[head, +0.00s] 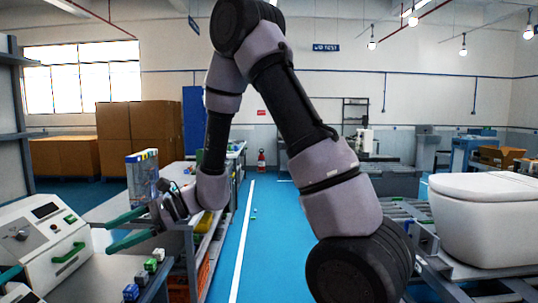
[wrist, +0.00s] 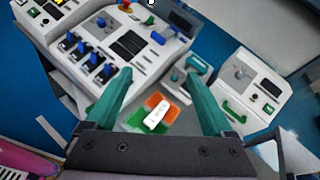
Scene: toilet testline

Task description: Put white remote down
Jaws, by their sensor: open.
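The white remote (wrist: 157,116) shows in the wrist view, lying at a slant over orange and green pads (wrist: 160,101). I cannot tell whether the pads are flat or raised. My gripper (wrist: 158,78) has two teal fingers spread wide, one on each side of the remote in the picture. Neither finger touches it, and the space between the fingers is empty. In the head view my gripper (head: 109,236) is over the grey table at the left, with its fingers pointing left. I cannot make out the remote in the head view.
A white control box with a green handle (head: 68,253) stands at the left of the table. A panel with blue switches (wrist: 95,62) is in the wrist view. Small green and blue blocks (head: 151,265) sit along the table's near edge. A white toilet (head: 485,215) is at the right.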

